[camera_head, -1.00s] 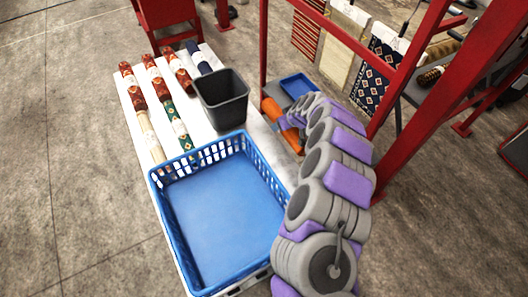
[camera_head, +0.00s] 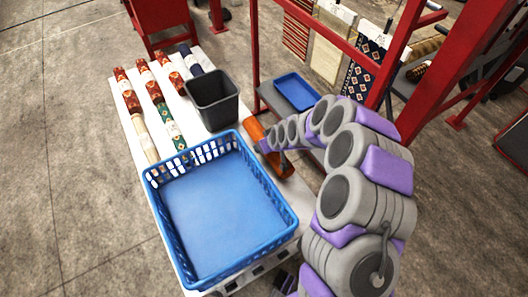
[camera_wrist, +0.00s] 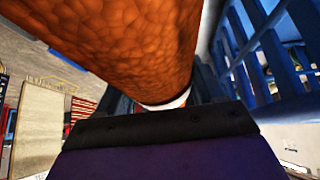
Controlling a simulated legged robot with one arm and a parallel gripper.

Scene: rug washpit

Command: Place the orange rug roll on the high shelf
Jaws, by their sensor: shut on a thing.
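The orange rug roll (camera_head: 254,128) is at the right side of the white table, between the blue crate and the red rack. My gripper (camera_head: 270,145) is shut on it near its middle; the fingertips are mostly hidden by my arm. In the wrist view the roll (camera_wrist: 125,35) fills the upper middle, with a pale band near one end, above the dark edge of my gripper (camera_wrist: 165,125). I cannot tell whether the roll touches the table. The red rack (camera_head: 340,40) has a grey shelf (camera_head: 268,93); which shelf is the high one is unclear.
The blue crate (camera_head: 160,215) is empty on the white table (camera_head: 138,160), close to the roll. A dark bin (camera_head: 212,98) and several patterned rug rolls (camera_head: 160,110) stand or lie behind it. A blue tray (camera_head: 295,92) is on the grey shelf. Red posts rise nearby.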

